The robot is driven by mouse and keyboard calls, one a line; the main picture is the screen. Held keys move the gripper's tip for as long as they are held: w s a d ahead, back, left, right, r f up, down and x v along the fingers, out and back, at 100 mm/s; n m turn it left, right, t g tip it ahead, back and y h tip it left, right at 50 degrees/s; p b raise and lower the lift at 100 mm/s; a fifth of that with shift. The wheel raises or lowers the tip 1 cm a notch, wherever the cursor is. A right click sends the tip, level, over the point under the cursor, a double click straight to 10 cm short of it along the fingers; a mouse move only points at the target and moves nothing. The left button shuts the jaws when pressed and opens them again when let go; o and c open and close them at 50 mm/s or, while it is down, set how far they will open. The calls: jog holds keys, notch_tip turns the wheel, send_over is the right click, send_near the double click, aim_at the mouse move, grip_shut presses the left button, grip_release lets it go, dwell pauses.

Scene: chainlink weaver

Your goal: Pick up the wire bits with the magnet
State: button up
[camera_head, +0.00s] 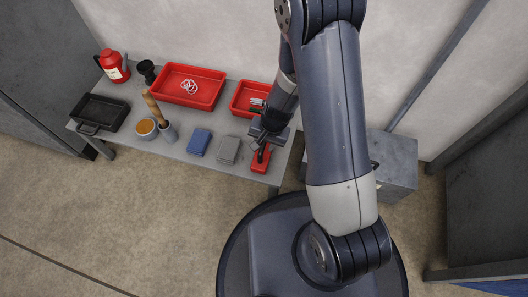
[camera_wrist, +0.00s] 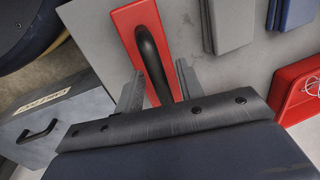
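A red block with a black arched handle, which looks like the magnet (camera_head: 261,160), lies at the front right of the grey table. It also shows in the wrist view (camera_wrist: 126,24). My gripper (camera_wrist: 160,80) is open, with one finger on each side of the handle's near end. I cannot tell whether the fingers touch the handle. In the head view my gripper (camera_head: 262,143) is over the magnet and partly hides it. I cannot make out loose wire bits for sure; pale ring-like wire pieces (camera_head: 189,87) lie in the large red tray (camera_head: 213,76).
A smaller red tray (camera_head: 240,97) stands behind my gripper, partly hidden. A grey block (camera_head: 229,150) and a blue block (camera_head: 199,142) lie left of the magnet. Further left are a wooden-handled tool (camera_head: 153,106), a bowl (camera_head: 147,128) and a black tray (camera_head: 99,112). A grey box (camera_head: 395,160) stands right.

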jog(key=shift+c, duration=0.3)
grip_shut()
dwell(1.1)
